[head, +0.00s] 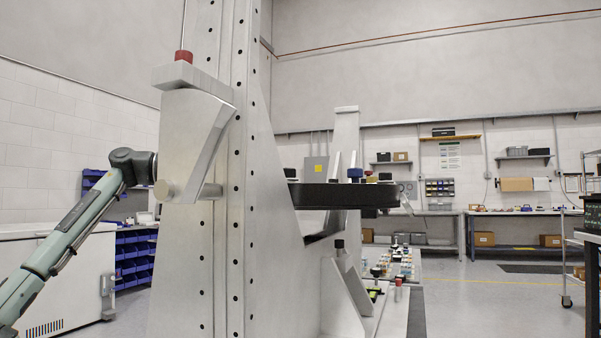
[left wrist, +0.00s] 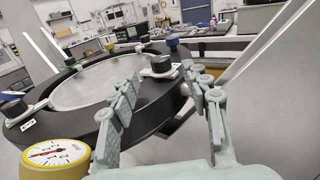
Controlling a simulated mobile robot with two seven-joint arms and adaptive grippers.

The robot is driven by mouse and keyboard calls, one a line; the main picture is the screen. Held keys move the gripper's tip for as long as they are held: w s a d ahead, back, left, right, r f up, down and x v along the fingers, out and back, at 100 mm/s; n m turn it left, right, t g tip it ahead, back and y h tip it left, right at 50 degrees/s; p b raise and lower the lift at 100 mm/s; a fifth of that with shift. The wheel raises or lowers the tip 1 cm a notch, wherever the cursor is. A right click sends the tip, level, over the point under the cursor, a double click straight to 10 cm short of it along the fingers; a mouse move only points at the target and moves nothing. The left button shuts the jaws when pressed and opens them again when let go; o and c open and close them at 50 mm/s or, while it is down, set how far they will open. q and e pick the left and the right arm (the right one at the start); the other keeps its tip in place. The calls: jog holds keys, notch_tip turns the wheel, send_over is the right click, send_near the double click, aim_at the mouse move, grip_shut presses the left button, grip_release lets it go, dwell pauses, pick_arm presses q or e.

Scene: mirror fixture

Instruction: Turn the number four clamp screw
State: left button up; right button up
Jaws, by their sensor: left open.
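The black mirror ring (left wrist: 170,97) holds a round pale mirror (left wrist: 95,82) in the left wrist view. Black-knobbed clamp screws sit around its rim: one (left wrist: 161,64) lies between and beyond my fingertips, another (left wrist: 14,107) is at the left. I cannot read which is number four. A blue knob (left wrist: 172,43) stands behind the middle one. My left gripper (left wrist: 160,73) is open and empty, its fingers on either side of that clamp in the picture; contact is not visible. In the head view, the fixture column hides this gripper; the ring (head: 340,196) shows edge-on. My right gripper is not in view.
A yellow-rimmed dial gauge (left wrist: 55,156) stands close at the lower left of the wrist view. The tall grey fixture column (head: 220,200) fills the head view's middle, with a red knob (head: 184,56) on its bracket. Open floor (head: 480,300) lies at the right.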

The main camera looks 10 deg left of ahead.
aim_at(288, 170)
pick_arm(q)
jog(key=x, duration=0.7)
jog(key=shift+d, duration=0.15)
grip_shut()
jog(key=shift+r+p, duration=0.1)
jog(key=shift+p, duration=0.25)
